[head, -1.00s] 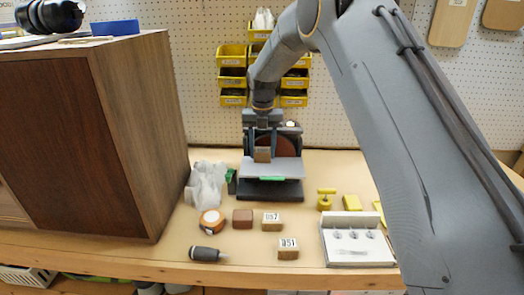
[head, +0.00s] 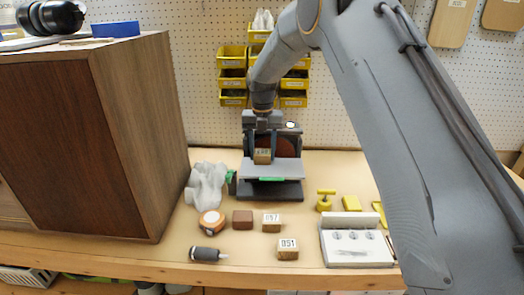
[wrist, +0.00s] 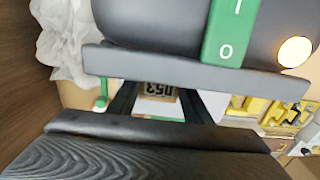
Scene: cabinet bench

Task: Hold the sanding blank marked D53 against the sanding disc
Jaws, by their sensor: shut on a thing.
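The wooden sanding blank marked D53 (head: 262,157) is at the grey sander table (head: 285,170), in front of the brown sanding disc (head: 288,146). Its label reads upside down in the wrist view (wrist: 158,89). My gripper (wrist: 157,103) is shut on the blank, one dark finger on each side. In the head view my gripper (head: 262,146) comes down from above onto it. I cannot tell whether the blank touches the disc or rests on the table.
Blanks marked D57 (head: 271,222) and D51 (head: 288,249), a reddish-brown block (head: 242,217), a tape roll (head: 211,222) and a dark-handled tool (head: 207,254) lie in front. Crumpled plastic (head: 205,185) and a tall cabinet (head: 135,130) stand left; a grey tray (head: 357,245) sits right.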

